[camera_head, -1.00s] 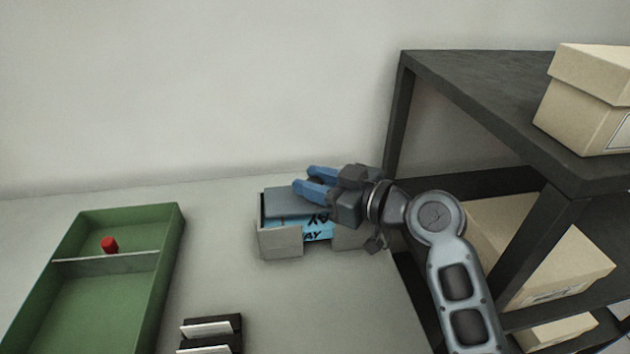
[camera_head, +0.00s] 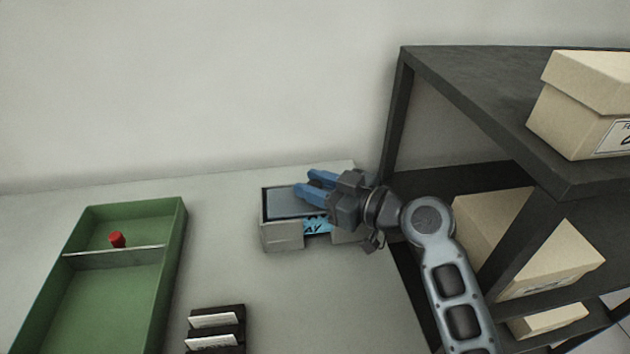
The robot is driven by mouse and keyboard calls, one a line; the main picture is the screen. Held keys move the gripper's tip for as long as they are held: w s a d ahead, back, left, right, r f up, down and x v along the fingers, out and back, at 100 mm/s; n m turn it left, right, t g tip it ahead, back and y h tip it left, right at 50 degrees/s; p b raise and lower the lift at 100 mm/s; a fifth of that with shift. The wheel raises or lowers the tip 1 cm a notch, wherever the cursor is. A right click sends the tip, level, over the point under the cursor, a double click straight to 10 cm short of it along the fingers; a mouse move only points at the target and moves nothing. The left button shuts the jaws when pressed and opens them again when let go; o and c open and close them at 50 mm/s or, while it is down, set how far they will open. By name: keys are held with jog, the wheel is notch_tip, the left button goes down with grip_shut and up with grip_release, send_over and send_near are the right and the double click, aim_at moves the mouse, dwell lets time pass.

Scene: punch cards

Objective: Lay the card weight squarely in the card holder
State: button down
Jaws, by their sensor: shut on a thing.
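The card weight (camera_head: 284,203) is a flat blue-grey plate. It lies inside the upper outline of the card holder (camera_head: 283,237), a light grey open box on the table. Blue cards with dark lettering (camera_head: 317,225) show through the gap in the holder's front wall, below the plate. My gripper (camera_head: 308,184) reaches in from the right, with its blue fingers at the plate's right part and shut on it. The fingers and wrist hide the plate's right end and part of the holder's right side, so I cannot tell whether the plate is fully level or touches the cards.
A green divided tray (camera_head: 178,235) with a small red piece (camera_head: 117,240) stands at the left. A black rack with white cards (camera_head: 228,315) is at the front. A dark shelf (camera_head: 480,95) with beige boxes (camera_head: 585,105) stands close on the right.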

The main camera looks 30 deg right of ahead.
jog(key=c, duration=0.7)
grip_release()
jog(key=shift+f, duration=0.1)
jog(key=shift+r+p, duration=0.55)
jog(key=shift+r, duration=0.35)
jog(key=shift+f+b, duration=0.15)
jog(key=shift+b, duration=1.1)
jog(key=shift+b, duration=0.6)
